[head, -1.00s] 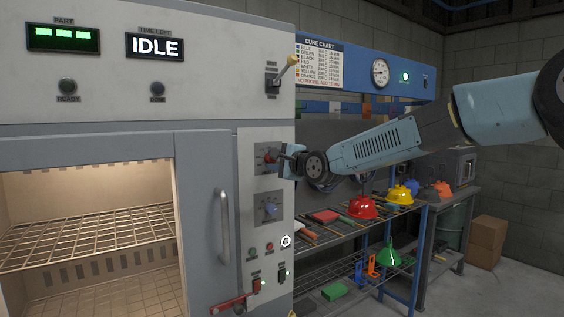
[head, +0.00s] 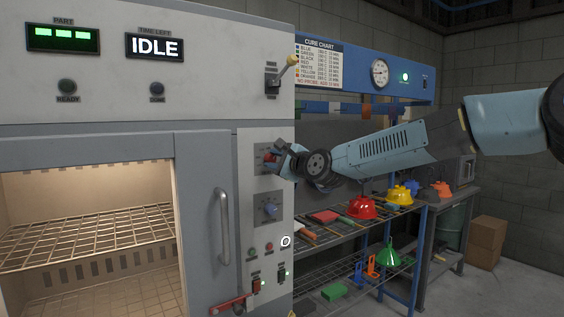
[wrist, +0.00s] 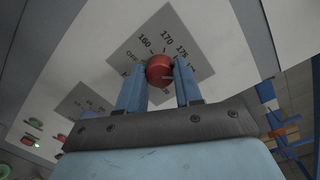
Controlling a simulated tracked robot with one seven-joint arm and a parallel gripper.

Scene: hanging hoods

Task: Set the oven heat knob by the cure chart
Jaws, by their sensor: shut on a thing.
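The red heat knob (wrist: 160,70) sits on a grey dial plate (wrist: 190,45) marked 160, 170 and further numbers. My gripper (wrist: 159,82) is shut on the red knob, one blue finger on each side. In the head view my gripper (head: 278,158) is at the oven's control panel, over the upper dial, and mostly hides the knob. Which mark the knob points at cannot be told. The cure chart (head: 319,65) hangs at the back with rows by colour; its figures are too small to read surely. The oven (head: 100,100) shows IDLE on its display.
A blue knob (head: 269,209) is on the dial below. A door handle (head: 222,226), a red lever (head: 232,304) and a yellow-tipped lever (head: 292,60) stick out of the oven front. A rack to the right holds red (head: 362,208) and yellow hoods (head: 400,195).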

